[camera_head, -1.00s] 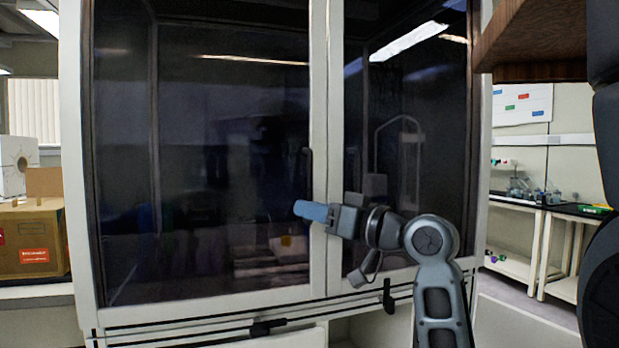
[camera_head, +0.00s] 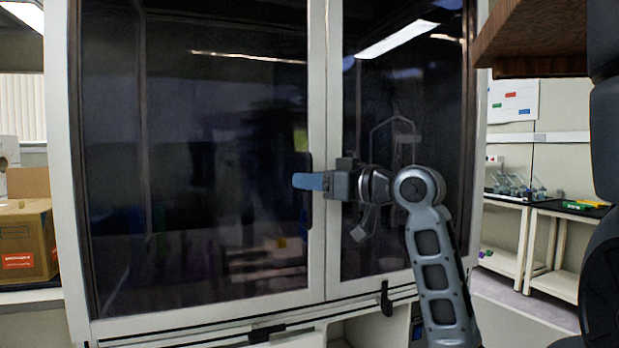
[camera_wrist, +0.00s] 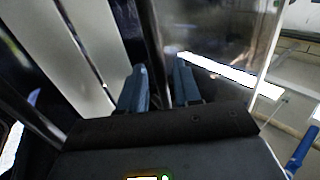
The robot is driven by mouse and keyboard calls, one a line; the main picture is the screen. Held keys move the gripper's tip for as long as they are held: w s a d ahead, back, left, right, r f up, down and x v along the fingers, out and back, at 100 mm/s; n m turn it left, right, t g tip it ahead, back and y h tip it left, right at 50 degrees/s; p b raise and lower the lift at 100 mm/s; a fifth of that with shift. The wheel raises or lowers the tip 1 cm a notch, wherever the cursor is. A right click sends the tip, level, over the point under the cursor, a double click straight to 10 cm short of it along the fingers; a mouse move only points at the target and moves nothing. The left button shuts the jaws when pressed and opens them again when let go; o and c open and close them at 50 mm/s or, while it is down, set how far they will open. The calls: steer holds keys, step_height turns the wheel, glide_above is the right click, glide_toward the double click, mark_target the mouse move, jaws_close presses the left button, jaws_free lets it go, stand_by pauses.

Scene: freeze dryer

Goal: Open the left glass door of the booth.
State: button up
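The left glass door (camera_head: 220,120) of the booth is a large dark pane in a pale frame. It looks closed, its edge against the right door (camera_head: 400,150). Its dark upright handle (camera_head: 307,212) is near the inner edge of the left door, partly hidden by my fingers. My gripper (camera_head: 303,181) reaches from the right, with its blue fingertips in front of the handle in the head view. In the wrist view, my gripper (camera_wrist: 160,88) shows two blue fingers apart with a gap between them. I cannot tell whether the handle lies in that gap or whether they touch it.
A brown cardboard box (camera_head: 27,240) stands on a counter at the left. A wooden shelf (camera_head: 535,40) hangs at the upper right. A lab bench (camera_head: 535,205) stands behind at the right. A black latch-like part (camera_head: 386,298) hangs below the right door.

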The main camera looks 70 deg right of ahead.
steer(key=shift+w, duration=0.35)
steer(key=shift+c, duration=0.5)
jaws_close()
